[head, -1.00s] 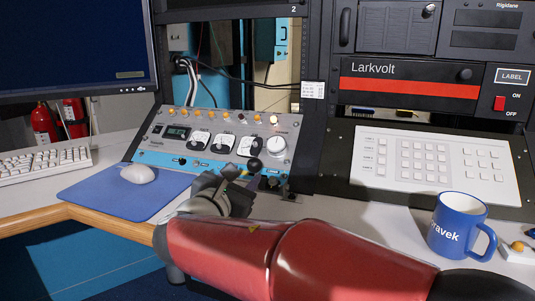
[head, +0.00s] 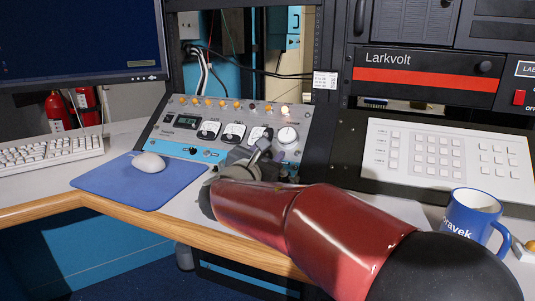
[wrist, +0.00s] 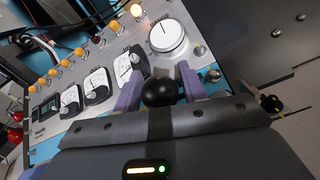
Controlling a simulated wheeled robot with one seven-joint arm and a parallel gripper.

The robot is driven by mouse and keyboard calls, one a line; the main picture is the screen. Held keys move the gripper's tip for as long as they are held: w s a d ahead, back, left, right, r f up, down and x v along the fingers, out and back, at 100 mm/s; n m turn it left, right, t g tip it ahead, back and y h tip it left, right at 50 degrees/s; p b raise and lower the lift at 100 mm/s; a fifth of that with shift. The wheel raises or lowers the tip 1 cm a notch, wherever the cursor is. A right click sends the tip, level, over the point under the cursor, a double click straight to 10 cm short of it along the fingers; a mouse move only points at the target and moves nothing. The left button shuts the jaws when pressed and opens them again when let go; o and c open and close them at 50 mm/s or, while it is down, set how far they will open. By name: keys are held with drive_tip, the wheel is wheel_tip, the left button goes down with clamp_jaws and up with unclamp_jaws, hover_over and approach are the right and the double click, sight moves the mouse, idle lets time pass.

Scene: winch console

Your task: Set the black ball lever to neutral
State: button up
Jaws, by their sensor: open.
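The black ball (wrist: 158,92) of the lever sits between the two purple fingers of my gripper (wrist: 160,88) in the wrist view. The fingers are open, one on each side of the ball; whether either touches it is unclear. The lever's stem and its slot are hidden below the ball and behind the gripper body. In the head view my gripper (head: 262,148) is over the right part of the console (head: 170,137), and I cannot clearly make out the ball there. The lever's exact position cannot be read.
A large white dial (head: 288,134) is close beyond the fingers, with several gauges and a row of amber lamps (head: 222,103). A small black knob (head: 190,150) is at the console's lower left. A mouse (head: 148,162) and a blue mug (head: 470,215) stand on the desk.

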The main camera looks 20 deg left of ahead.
clamp_jaws()
drive_tip(key=shift+w+a+p, duration=0.1)
drive_tip(key=shift+a+p, duration=0.4)
drive_tip(key=shift+a, duration=1.2)
unclamp_jaws()
drive_tip(key=s, duration=0.7)
drive_tip(key=shift+s+a+b, duration=0.4)
